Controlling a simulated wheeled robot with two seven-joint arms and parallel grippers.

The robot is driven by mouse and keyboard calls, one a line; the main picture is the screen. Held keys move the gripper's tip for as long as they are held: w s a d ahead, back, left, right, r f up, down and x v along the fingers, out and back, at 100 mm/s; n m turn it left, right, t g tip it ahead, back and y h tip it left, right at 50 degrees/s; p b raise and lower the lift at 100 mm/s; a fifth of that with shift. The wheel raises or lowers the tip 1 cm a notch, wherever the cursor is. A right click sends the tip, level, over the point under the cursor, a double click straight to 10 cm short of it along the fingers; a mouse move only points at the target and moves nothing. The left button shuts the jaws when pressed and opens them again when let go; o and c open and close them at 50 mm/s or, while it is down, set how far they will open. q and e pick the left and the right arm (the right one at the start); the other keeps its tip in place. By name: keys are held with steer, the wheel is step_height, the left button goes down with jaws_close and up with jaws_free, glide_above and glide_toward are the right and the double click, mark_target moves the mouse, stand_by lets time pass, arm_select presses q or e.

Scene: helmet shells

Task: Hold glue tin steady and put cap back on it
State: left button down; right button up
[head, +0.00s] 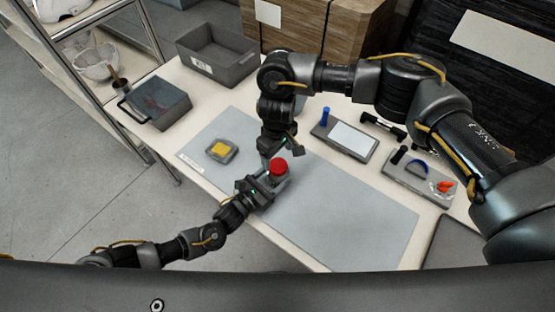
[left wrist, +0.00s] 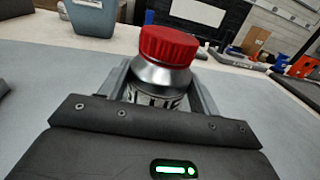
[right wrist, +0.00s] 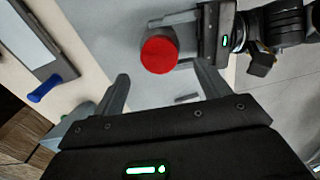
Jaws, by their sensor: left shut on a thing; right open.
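The glue tin (left wrist: 160,78) is a silver tin with a dark-lettered label, upright over the grey mat. The red ribbed cap (left wrist: 168,45) sits on its top and looks level; whether it is screwed tight I cannot tell. It also shows in the head view (head: 278,166) and the right wrist view (right wrist: 159,55). My left gripper (head: 267,182) is shut around the tin's body, a finger on each side. My right gripper (right wrist: 161,74) is open and empty just beside the cap, with the cap showing past its fingertips and apart from them.
The grey mat (head: 340,215) is mostly clear to the right. A yellow-topped grey piece (head: 221,150) lies on its left. A grey bin (head: 216,60), a dark box (head: 157,103), a tray with a white panel (head: 345,138) and a blue-handled item (head: 325,115) stand around.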

step_height(320, 180, up, 7)
stand_by(0.3)
steer(key=shift+f, duration=0.1)
arm_select(q)
steer(key=shift+c, duration=1.3)
jaws_free()
steer(key=b+v, duration=0.2)
steer(key=v, duration=0.8)
steer(key=shift+f, duration=0.1)
steer(key=shift+s+a, duration=0.25)
steer(key=shift+a, duration=0.1)
arm_select(e)
steer(key=shift+f, duration=1.2)
